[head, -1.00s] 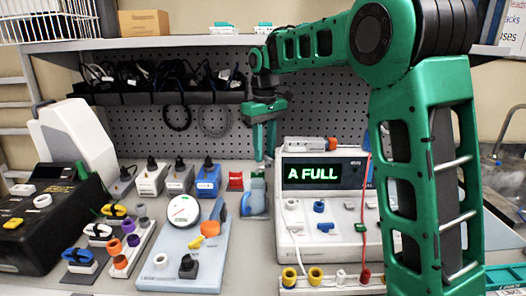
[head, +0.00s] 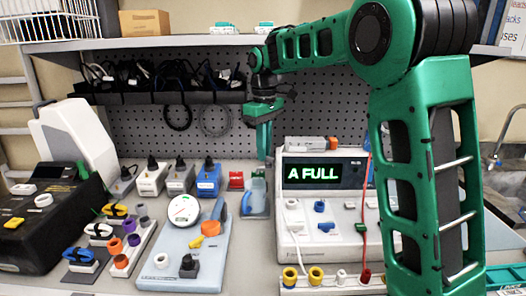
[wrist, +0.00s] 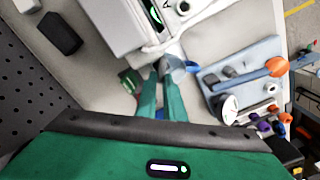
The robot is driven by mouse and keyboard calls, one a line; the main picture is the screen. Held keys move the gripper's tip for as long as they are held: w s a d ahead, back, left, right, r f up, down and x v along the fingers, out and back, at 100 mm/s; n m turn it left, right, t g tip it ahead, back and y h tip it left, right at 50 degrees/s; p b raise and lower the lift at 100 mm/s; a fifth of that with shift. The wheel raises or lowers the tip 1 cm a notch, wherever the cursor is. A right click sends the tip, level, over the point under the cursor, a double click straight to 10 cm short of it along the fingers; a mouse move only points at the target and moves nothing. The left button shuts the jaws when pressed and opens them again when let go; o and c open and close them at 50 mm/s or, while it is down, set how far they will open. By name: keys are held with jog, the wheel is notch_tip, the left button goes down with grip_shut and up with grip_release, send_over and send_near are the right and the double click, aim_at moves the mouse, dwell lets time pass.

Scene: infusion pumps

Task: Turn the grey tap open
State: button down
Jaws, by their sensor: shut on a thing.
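The grey tap (wrist: 174,66) sits between my fingertips in the wrist view, its grey handle partly hidden by the fingers. In the head view the tap stands on its small pale base (head: 256,208), left of the white pump with the display. My gripper (head: 264,158) points straight down onto it from above. In the wrist view my gripper's two green fingers (wrist: 161,80) converge on the tap and are shut on it. How far the tap is turned cannot be told.
The white pump (head: 313,232) shows "A FULL" on its display. A pale blue gauge panel (head: 207,251) with an orange lever lies to the left. A perforated board (head: 328,110) rises at the back.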

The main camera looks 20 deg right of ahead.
jog(key=n, duration=0.3)
jog(key=shift+s, duration=0.15)
jog(key=shift+s+a+n, duration=0.1)
jog(key=shift+s+n, duration=0.05)
jog(key=shift+n, duration=1.95)
jog(key=shift+r, duration=0.1)
jog(key=c, duration=1.9)
grip_release()
jog(key=shift+o, duration=0.2)
jog(key=shift+a, duration=0.1)
notch_tip(320, 180, up, 10)
jog(key=shift+r, duration=0.25)
